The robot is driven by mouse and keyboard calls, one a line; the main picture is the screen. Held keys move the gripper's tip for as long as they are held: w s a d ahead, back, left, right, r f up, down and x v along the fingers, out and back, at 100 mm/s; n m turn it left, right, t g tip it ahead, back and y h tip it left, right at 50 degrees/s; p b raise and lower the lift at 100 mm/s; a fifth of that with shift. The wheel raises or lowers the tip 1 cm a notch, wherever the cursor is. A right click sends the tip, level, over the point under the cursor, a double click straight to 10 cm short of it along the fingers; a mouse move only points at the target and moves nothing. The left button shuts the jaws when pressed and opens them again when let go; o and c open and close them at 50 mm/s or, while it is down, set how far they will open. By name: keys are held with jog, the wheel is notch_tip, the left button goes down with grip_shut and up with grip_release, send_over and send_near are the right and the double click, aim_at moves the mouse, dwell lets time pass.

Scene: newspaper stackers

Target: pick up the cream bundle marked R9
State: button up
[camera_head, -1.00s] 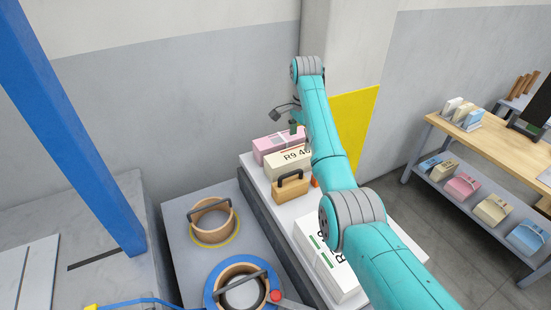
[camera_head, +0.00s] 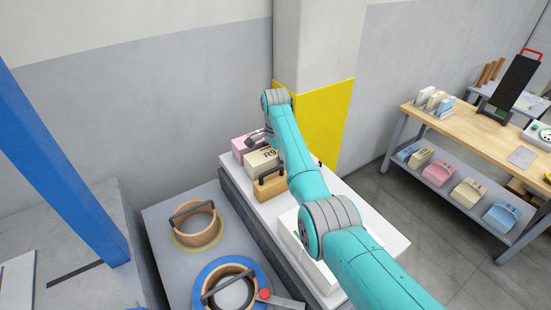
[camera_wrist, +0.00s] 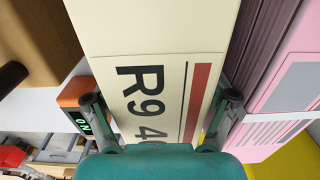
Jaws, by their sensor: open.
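The cream bundle marked R9 (camera_head: 261,163) lies on the white-topped bench beside the wall, between a pink bundle (camera_head: 240,147) and a wooden block with a dark handle (camera_head: 269,187). In the wrist view the cream bundle (camera_wrist: 145,35) fills the middle, with its R9 label and red stripe facing me. My gripper (camera_wrist: 162,100) is open, with one finger near each side edge of the bundle. I cannot tell whether the fingers touch it. In the head view my arm partly covers the bundle and its label.
An orange device with a green display (camera_wrist: 78,105) is close to the left finger. The pink bundle (camera_wrist: 285,80) is close on the right. A white bundle (camera_head: 306,255) lies nearer on the bench, partly behind my arm.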

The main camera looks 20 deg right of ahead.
jog(key=shift+f, duration=0.1)
jog(key=shift+c, duration=0.2)
jog(key=c, duration=1.2)
jog(key=shift+c, duration=1.4)
jog(key=shift+w+r, duration=0.1)
jog(key=shift+r, duration=0.1)
